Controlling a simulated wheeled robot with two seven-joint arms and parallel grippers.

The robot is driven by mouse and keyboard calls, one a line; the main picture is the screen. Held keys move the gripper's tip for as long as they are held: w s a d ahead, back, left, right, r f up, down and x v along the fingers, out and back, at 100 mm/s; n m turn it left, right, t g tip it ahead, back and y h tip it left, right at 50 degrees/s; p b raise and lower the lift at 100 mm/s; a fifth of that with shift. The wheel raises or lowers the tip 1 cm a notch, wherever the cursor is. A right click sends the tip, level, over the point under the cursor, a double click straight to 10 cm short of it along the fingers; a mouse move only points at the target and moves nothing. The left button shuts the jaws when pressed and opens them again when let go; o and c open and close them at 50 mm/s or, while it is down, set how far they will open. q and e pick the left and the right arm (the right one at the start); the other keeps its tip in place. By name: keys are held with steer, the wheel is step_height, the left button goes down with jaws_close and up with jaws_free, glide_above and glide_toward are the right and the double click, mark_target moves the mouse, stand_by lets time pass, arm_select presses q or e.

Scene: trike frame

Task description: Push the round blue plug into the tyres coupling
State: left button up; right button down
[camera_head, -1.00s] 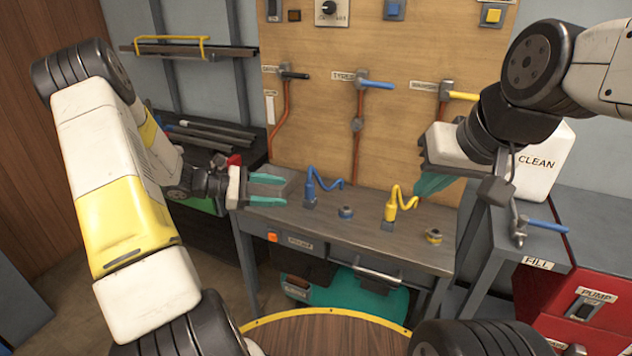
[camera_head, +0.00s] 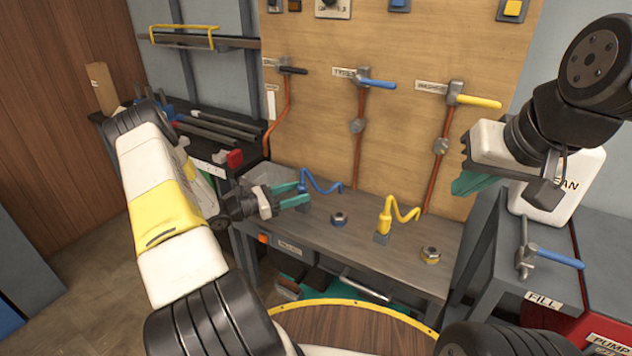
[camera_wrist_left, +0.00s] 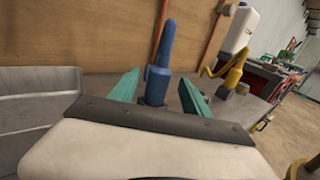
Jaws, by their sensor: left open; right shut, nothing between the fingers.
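The blue plug (camera_wrist_left: 156,82) stands upright on the bench, with a curled blue hose (camera_head: 322,187) beside it in the head view. My left gripper (camera_head: 294,195) is open, its teal fingers reaching to either side of the plug. In the left wrist view the plug stands between the open fingers (camera_wrist_left: 158,90), with gaps showing. The TYRES valve (camera_head: 364,82) has a blue lever on the board. My right gripper (camera_head: 468,182) is shut and empty, at the right.
A yellow plug (camera_head: 385,221) with a curled hose and a yellow-ringed fitting (camera_head: 431,255) stand on the bench (camera_head: 350,245) further right. A FILL stand with a blue-handled tap (camera_head: 553,257) is at the right. The wooden board (camera_head: 400,130) stands behind the bench.

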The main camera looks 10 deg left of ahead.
arm_select(q)
steer(key=x, duration=0.5)
steer(key=shift+w+f, duration=0.15)
jaws_close()
